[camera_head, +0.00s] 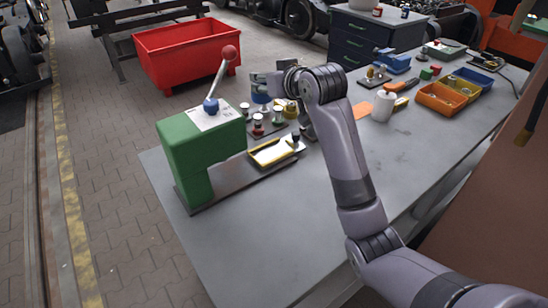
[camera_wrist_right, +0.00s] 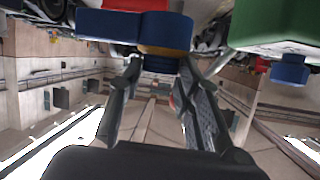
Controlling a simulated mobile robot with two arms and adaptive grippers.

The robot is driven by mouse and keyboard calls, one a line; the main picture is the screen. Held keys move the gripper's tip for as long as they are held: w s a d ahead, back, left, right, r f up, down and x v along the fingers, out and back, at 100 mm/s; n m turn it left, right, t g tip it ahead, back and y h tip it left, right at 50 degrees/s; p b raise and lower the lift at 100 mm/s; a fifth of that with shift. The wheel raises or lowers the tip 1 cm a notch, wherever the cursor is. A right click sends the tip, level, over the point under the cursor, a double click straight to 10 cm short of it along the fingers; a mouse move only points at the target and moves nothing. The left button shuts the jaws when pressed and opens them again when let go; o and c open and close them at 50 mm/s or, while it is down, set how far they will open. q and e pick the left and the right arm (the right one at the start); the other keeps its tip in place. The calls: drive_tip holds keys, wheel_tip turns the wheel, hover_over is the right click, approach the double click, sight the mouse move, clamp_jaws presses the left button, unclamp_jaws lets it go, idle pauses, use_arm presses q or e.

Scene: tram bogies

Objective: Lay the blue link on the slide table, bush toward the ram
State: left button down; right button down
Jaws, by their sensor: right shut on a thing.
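My right gripper (camera_wrist_right: 162,68) is shut on the blue link (camera_wrist_right: 110,24), which fills the top of the right wrist view. A brass-coloured band shows at its held end. In the head view the right gripper (camera_head: 268,84) is beyond the slide table, above small parts, and largely hidden behind its wrist. A little blue of the link (camera_head: 260,98) seems to show below it. The slide table (camera_head: 270,152), a pale plate with yellow edging, lies right of the green press (camera_head: 200,152). The ram cannot be made out. My left gripper is out of view.
The press lever (camera_head: 220,78) with a red knob rises left of my gripper. Small red-and-white parts (camera_head: 258,126) stand behind the slide table. A white cup (camera_head: 383,106) and orange bin (camera_head: 441,99) are farther right. The bench's near left surface (camera_head: 255,225) is clear.

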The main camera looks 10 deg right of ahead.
wheel_tip(320, 180, down, 19)
drive_tip(key=shift+s+f+p, duration=0.1)
drive_tip(key=shift+f+p, duration=0.05)
drive_tip(key=shift+p, duration=0.95)
drive_tip(key=shift+f, duration=0.2)
drive_tip(key=shift+f, duration=0.15)
drive_tip(key=c, duration=1.2)
unclamp_jaws()
drive_tip(key=shift+f, duration=0.1)
drive_tip(key=shift+o, duration=0.2)
drive_tip(key=b+v, duration=0.1)
drive_tip(key=v, duration=1.1)
